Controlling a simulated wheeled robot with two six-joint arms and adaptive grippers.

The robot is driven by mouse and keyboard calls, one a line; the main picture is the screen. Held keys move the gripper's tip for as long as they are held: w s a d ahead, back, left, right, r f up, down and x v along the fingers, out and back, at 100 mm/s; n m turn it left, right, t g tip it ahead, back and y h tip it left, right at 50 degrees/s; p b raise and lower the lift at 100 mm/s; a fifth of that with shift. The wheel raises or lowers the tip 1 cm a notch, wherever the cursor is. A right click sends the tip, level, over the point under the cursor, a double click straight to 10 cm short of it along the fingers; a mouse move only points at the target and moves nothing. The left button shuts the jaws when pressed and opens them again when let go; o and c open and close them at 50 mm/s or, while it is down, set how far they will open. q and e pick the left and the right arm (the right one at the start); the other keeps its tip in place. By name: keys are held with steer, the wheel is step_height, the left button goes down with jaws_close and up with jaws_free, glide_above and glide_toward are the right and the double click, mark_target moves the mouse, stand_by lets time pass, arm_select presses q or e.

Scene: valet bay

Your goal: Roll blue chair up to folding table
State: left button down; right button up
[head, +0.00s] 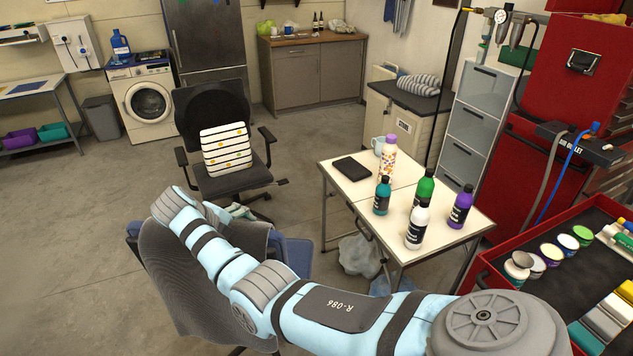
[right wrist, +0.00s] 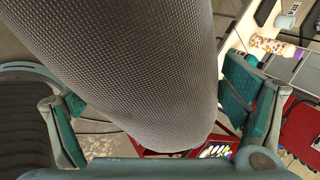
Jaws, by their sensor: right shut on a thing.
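The blue chair (head: 199,287) stands in front of me, with a grey mesh backrest toward me and blue parts showing beside my arm. My right gripper (head: 238,211) is at the top of this backrest, partly hidden by my arm. In the right wrist view its fingers lie on both sides of the mesh backrest (right wrist: 140,75), shut on it. The folding table (head: 405,177) is white-topped and stands to the right of the chair, with a gap of floor between them. Its edge also shows in the right wrist view. My left gripper is not in view.
Several bottles, a black book (head: 352,168) and a mug stand on the table. A black office chair (head: 208,110) with a striped cushion stands behind the blue chair. Plastic bags (head: 359,257) lie under the table. A red tool cart (head: 487,268) is at right. Floor at left is clear.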

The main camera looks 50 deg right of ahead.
steer(key=r+p, duration=0.1)
steer(key=r, duration=0.1)
steer(key=r+p, duration=0.1)
steer(key=p, duration=0.1)
steer(key=r+p, duration=0.1)
steer(key=r, duration=0.1)
steer(key=shift+w+d+r, duration=0.15)
steer(key=shift+w+r, duration=0.15)
steer(key=shift+r, duration=0.05)
step_height(320, 180, up, 3)
steer(key=shift+s, duration=0.15)
steer(key=shift+r, duration=0.55)
steer(key=shift+f, duration=0.1)
